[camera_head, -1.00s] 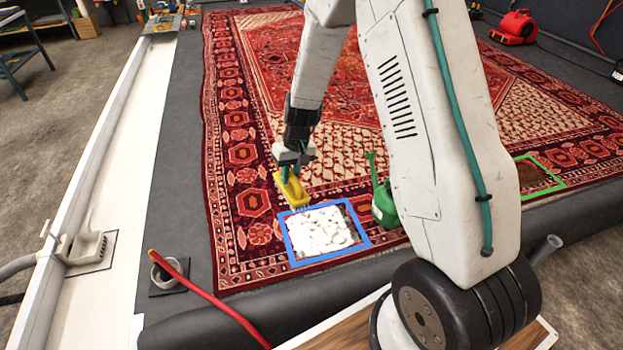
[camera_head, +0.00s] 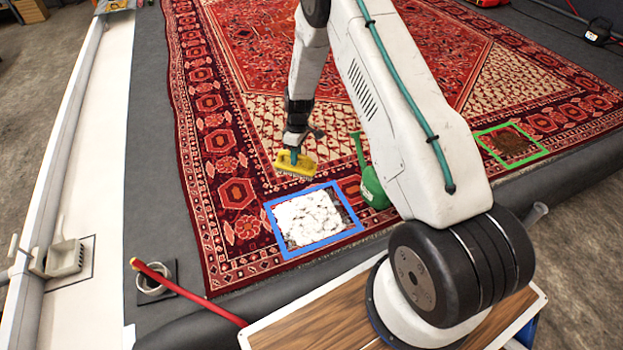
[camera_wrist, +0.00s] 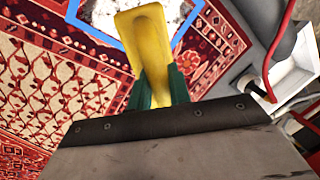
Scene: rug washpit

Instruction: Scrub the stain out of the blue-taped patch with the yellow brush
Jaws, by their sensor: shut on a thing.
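The yellow brush (camera_head: 295,163) is held in my gripper (camera_head: 295,142), just beyond the far edge of the blue-taped patch. The brush also shows in the wrist view (camera_wrist: 146,50), between green fingers (camera_wrist: 160,88) that are shut on it. The blue-taped patch (camera_head: 273,222) lies on the rug near its front edge. The stain under the foam is hidden. The bristles are hard to make out, and I cannot tell whether the brush touches the rug.
A green-taped patch (camera_head: 510,143) with a brown stain lies farther right. A red hose or bar (camera_head: 190,292) and a dark square drain (camera_head: 152,281) lie at the front left.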

